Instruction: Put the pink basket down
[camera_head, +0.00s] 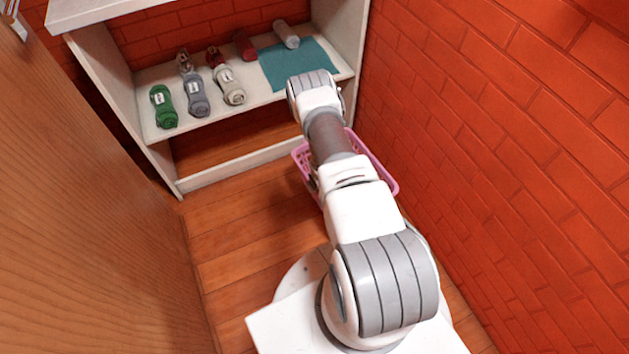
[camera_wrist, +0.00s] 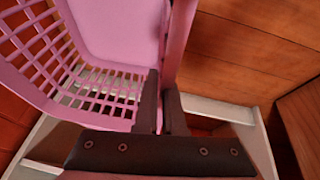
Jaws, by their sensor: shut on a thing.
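The pink basket (camera_head: 384,176) shows in the head view on both sides of my arm, in front of the shelf unit and close to the brick wall. My arm covers its middle. In the wrist view the basket (camera_wrist: 108,28) fills the upper left, with lattice sides and a solid panel. My gripper (camera_wrist: 163,100) is shut on a thin pink part of the basket, at its edge. The head view mostly hides the gripper behind my arm. I cannot tell how far the basket is from the floor.
A white shelf unit (camera_head: 163,148) stands ahead with several rolled items, one green (camera_head: 163,106), and a teal mat (camera_head: 300,66). A red brick wall (camera_head: 500,150) is on the right and a wooden panel (camera_head: 80,220) on the left. Wooden floor (camera_head: 245,215) is clear left of the basket.

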